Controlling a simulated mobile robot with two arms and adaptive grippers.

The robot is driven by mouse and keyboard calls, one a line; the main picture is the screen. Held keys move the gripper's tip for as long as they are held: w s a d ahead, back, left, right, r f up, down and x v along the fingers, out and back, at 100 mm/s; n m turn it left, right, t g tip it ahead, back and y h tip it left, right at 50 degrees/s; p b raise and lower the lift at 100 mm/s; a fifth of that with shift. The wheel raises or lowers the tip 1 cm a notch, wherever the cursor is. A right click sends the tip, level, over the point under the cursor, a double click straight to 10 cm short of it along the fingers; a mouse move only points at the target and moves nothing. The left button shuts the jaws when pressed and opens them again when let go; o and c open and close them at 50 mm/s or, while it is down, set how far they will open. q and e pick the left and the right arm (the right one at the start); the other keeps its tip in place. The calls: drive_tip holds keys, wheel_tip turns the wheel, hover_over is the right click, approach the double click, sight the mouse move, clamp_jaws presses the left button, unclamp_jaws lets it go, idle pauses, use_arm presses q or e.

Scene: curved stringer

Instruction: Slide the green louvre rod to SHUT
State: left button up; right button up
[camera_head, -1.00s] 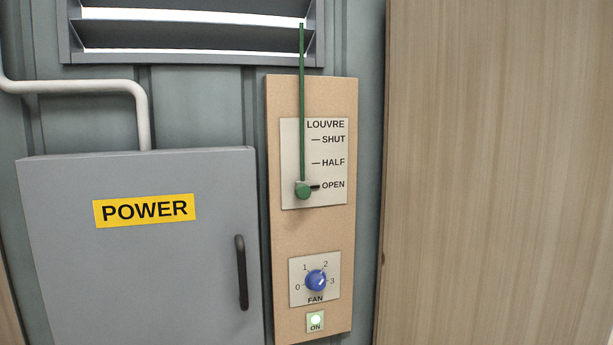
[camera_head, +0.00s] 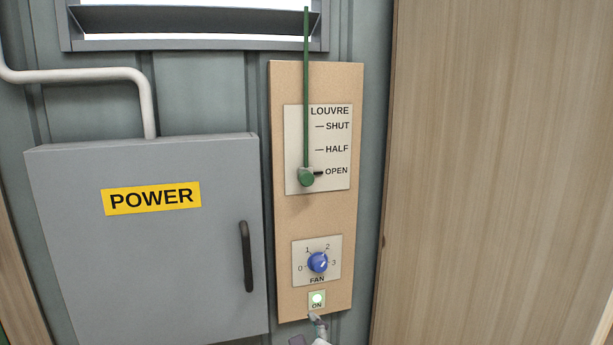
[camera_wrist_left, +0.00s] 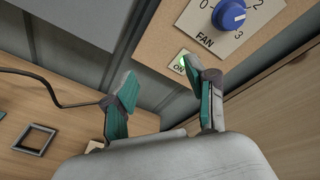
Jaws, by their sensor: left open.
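The green louvre rod (camera_head: 306,95) runs vertically down the upper part of the tan panel. Its green knob (camera_head: 306,178) sits level with the OPEN mark, below HALF and SHUT on the louvre plate (camera_head: 336,183). My left gripper (camera_head: 309,329) just enters the head view at the bottom, below the panel and well below the knob. In the left wrist view my left gripper (camera_wrist_left: 160,85) has its two teal fingers apart with nothing between them. The rod and knob are not in the left wrist view. My right gripper is not in view.
The blue fan knob (camera_head: 317,262) and lit green ON light (camera_head: 317,299) sit lower on the panel. A grey POWER cabinet (camera_head: 80,255) with a dark handle (camera_head: 246,256) stands left. A wooden surface (camera_head: 480,180) is right. The louvre (camera_head: 190,20) is above, its slats apart.

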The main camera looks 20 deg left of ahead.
use_arm(q)
drive_tip(key=w+d+r+m+t+y, duration=0.1)
drive_tip(key=d+r+m+t+y, duration=0.1)
drive_tip(key=r, duration=0.6)
drive_tip(key=w+d+r+m+t+y, duration=0.1)
drive_tip(key=r+m+y, duration=0.1)
drive_tip(key=r, duration=0.6)
drive_tip(key=m+t+y, duration=0.1)
drive_tip(key=y, duration=0.1)
approach(308, 181)
drive_tip(key=p+x, duration=0.5)
drive_tip(key=x, duration=0.4)
drive_tip(key=shift+s+r+p, duration=0.1)
drive_tip(key=shift+r+p, duration=0.1)
drive_tip(key=shift+p, duration=0.1)
drive_tip(key=shift+w+a+r, duration=0.1)
drive_tip(key=shift+w+a, duration=0.4)
drive_tip(key=shift+w, duration=0.15)
clamp_jaws()
